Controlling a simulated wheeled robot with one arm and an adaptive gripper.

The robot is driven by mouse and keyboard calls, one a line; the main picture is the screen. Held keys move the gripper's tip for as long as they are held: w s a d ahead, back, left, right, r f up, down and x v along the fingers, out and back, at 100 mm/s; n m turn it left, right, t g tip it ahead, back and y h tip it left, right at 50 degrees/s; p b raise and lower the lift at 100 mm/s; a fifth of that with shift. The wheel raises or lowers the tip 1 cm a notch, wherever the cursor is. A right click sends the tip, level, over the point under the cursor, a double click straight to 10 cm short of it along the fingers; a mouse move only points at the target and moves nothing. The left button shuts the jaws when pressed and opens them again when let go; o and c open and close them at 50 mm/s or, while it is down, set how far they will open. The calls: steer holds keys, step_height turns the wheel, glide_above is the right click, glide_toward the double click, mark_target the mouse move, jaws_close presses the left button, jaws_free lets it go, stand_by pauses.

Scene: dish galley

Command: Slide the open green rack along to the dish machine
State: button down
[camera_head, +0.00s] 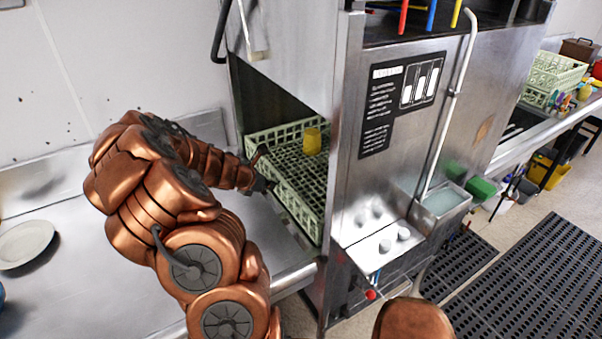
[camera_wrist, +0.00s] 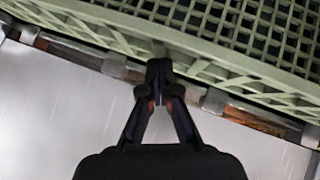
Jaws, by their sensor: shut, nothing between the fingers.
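The open green rack (camera_head: 308,218) sits in the mouth of the dish machine (camera_head: 395,150), mostly under its raised hood. A yellow cup (camera_head: 312,141) stands in the rack. My gripper (camera_head: 262,183) is at the rack's near left side. In the wrist view my gripper (camera_wrist: 158,72) is shut, with its tips against or very close to the wall of the rack (camera_wrist: 215,58). Nothing shows between the fingers. I cannot tell whether the tips touch the wall. The rack's far part is hidden inside the machine.
A steel counter (camera_head: 110,265) leads to the machine, with a white plate (camera_head: 25,243) at far left. Another green rack (camera_head: 553,72) stands on the counter beyond the machine. Black mats (camera_head: 530,290) cover the floor at right. The counter between plate and arm is clear.

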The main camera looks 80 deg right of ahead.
steer(key=shift+s+d, duration=1.1)
steer(key=shift+s, duration=0.35)
steer(key=shift+s+d, duration=1.1)
steer(key=shift+s, duration=0.3)
steer(key=w+a+r+p, duration=0.4)
steer(key=w+a+r, duration=0.3)
steer(key=w, duration=0.3)
steer(key=shift+w+a, duration=0.15)
steer(key=shift+a, duration=0.4)
steer(key=shift+w+r, duration=0.1)
